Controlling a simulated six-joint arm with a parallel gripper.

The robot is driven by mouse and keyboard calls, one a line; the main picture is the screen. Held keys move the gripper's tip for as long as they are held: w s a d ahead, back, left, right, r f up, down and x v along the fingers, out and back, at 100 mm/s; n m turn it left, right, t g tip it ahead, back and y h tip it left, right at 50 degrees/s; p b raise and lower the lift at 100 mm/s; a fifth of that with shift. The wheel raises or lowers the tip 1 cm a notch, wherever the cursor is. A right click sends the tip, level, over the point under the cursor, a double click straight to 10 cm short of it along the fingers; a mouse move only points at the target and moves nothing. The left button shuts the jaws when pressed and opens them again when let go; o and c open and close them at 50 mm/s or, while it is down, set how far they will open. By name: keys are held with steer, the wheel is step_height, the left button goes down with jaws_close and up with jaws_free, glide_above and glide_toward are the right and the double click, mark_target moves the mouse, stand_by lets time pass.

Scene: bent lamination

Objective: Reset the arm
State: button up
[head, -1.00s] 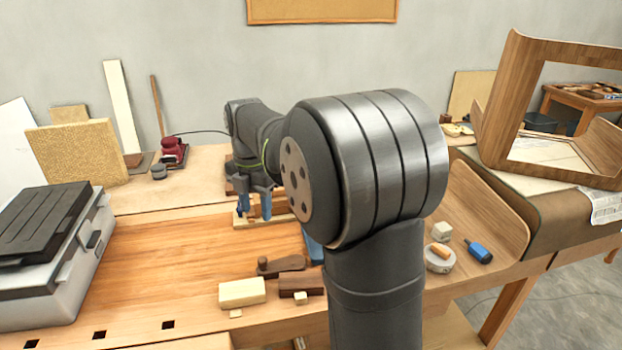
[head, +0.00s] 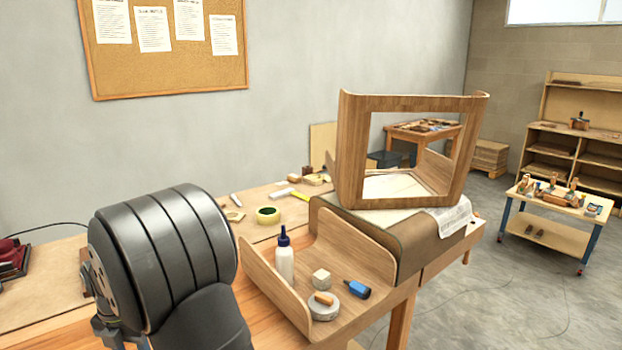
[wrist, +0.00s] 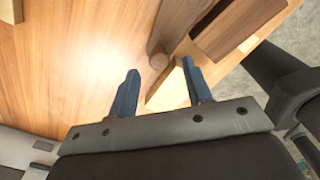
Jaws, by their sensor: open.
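My gripper (wrist: 160,72) shows in the wrist view with its two blue fingers apart. The gap between them holds nothing gripped. Beyond the fingertips are a rounded wooden piece (wrist: 158,58) and a pale wooden strip (wrist: 160,92); how far below the fingers they lie I cannot tell. A dark wooden block (wrist: 222,28) is at the upper right. In the head view my grey arm fills the lower left, and my fingers are hidden or out of frame.

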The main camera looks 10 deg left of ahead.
step_height(320, 180, down, 4)
steer(key=shift+f, duration=0.15)
stand_by(0.4)
step_height(320, 180, up, 18)
steer(key=f, duration=0.1)
step_height(320, 180, down, 17)
steer(key=shift+f, duration=0.1)
steer(key=shift+w+a+m, duration=0.55)
steer(key=shift+w+m, duration=0.05)
steer(key=shift+m, duration=0.6)
